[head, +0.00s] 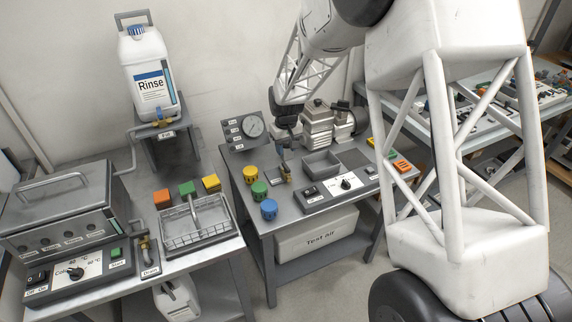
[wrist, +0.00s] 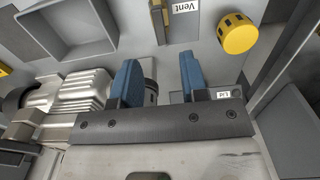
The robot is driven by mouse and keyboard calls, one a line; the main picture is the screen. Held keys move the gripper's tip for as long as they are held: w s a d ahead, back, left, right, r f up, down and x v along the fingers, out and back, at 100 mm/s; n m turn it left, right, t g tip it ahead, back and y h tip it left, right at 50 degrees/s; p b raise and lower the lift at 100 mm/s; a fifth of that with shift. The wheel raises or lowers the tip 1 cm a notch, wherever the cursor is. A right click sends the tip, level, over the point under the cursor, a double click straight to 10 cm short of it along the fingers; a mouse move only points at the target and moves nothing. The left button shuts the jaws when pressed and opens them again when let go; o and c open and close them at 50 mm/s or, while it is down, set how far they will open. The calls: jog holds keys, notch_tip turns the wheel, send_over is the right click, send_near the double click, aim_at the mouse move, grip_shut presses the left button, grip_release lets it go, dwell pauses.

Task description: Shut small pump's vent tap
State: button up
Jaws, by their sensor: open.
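The small pump (head: 317,125) is a silver finned unit at the back of the middle table. It also shows at the left of the wrist view (wrist: 72,100). The vent tap (head: 286,173) is a small brass fitting at the front left of that table. In the wrist view the brass tap (wrist: 160,18) is cut by the top edge, beside a label reading "Vent" (wrist: 185,6). Its handle position is unclear. My gripper (wrist: 160,80) is open, its two blue fingers apart with nothing clearly held between them. In the head view it hangs left of the pump, behind the tap.
Yellow (head: 250,174), green (head: 259,189) and blue (head: 269,209) knobs stand left of the tap. A grey open tray (head: 321,163) and a switch box (head: 334,190) lie to the right. A rinse jug (head: 146,70) stands at the left.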

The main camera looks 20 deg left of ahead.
aim_at(286, 166)
jog(key=shift+f, duration=3.9)
grip_shut()
